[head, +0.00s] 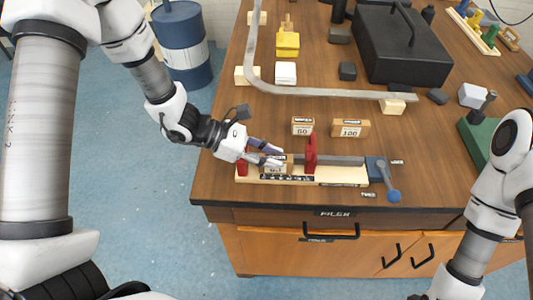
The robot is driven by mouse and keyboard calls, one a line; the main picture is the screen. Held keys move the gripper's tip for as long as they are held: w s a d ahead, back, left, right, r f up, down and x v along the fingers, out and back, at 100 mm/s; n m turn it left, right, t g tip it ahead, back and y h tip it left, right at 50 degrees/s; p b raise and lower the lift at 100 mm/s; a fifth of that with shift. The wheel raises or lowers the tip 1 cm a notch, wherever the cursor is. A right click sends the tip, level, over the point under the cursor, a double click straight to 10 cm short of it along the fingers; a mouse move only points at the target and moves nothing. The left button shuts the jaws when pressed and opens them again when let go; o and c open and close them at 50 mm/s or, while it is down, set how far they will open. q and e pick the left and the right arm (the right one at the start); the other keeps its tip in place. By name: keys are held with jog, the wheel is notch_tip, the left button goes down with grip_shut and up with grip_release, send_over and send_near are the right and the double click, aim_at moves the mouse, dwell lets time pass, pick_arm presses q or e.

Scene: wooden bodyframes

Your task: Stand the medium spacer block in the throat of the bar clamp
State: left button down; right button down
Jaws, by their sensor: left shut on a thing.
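The bar clamp (345,176) lies along the front edge of the wooden bench, on a pale base. It has a red fixed jaw (242,167) at the left, a red sliding jaw (311,154) and a blue screw end with a handle (385,180) at the right. My left gripper (278,156) is shut on the medium spacer block (283,169), between the two red jaws. The fingers partly hide the block, and I cannot tell whether it touches the clamp.
A spacer block marked 50 (302,126) and one marked 100 (350,128) stand behind the clamp. A bent grey rail (330,94) runs behind them on wooden supports. A black toolbox (405,52) stands farther back. A green-based tool (478,135) is at the right.

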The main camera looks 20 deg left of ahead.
pick_arm(q)
jog(key=shift+w+a, duration=0.15)
jog(key=shift+a, duration=0.1)
jog(key=shift+s+d+f, duration=0.1)
jog(key=shift+s+d, duration=0.15)
jog(key=c, duration=1.2)
grip_release()
jog(key=shift+c, duration=0.2)
jog(key=shift+o, duration=1.3)
jog(key=shift+w, duration=0.1)
jog(key=shift+w+a+f, duration=0.1)
